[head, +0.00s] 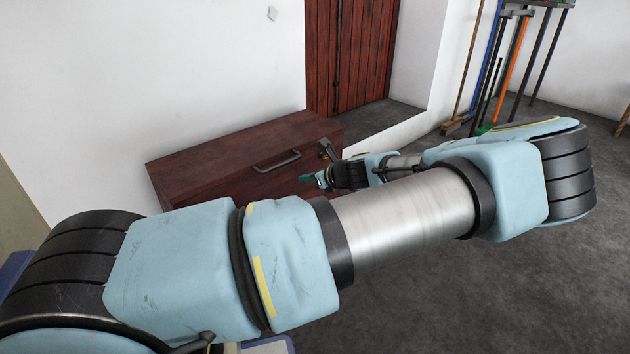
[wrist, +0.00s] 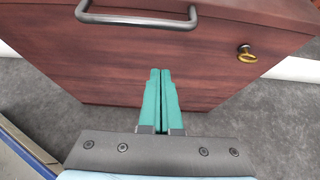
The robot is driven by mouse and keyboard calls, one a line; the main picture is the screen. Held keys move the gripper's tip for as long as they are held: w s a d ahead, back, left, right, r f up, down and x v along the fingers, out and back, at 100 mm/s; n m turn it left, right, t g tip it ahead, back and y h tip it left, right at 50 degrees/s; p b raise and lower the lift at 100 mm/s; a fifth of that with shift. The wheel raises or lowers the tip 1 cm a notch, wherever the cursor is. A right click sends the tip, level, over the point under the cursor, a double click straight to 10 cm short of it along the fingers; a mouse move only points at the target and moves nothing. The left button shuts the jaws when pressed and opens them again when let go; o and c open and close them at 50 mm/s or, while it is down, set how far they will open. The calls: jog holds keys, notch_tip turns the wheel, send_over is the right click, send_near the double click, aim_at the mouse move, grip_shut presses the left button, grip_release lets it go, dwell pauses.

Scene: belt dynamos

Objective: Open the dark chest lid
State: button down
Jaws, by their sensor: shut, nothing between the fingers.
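The dark chest (head: 220,170) is a reddish-brown wooden box against the white wall in the head view, with its lid down. A grey bar handle (head: 277,161) is on its front. In the wrist view the chest front (wrist: 110,65) fills the upper middle, with the handle (wrist: 135,18) at the top and a brass key (wrist: 246,54) in a lock to the right. My gripper (wrist: 160,72) has green fingers, shut and empty, in front of the chest face below the handle. In the head view my gripper (head: 307,178) shows small, and my arm hides the lower chest.
A red wooden door (head: 350,55) stands behind the chest in a recess. Brooms and tools (head: 510,60) lean at the back right. Grey floor (head: 400,310) lies open to the right. A blue edge (wrist: 25,148) shows at the wrist view's lower left.

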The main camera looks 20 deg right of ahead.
jog(key=shift+w+a+r+b, duration=0.2)
jog(key=shift+w+a+r, duration=0.15)
jog(key=shift+w, duration=0.25)
jog(key=shift+w+a+r+b, duration=0.2)
jog(key=shift+w+a+r, duration=0.1)
jog(key=shift+w, duration=0.3)
jog(key=shift+w+a+r+b, duration=0.2)
jog(key=shift+w+a+r, duration=0.15)
jog(key=shift+w, duration=0.25)
jog(key=shift+r, duration=0.15)
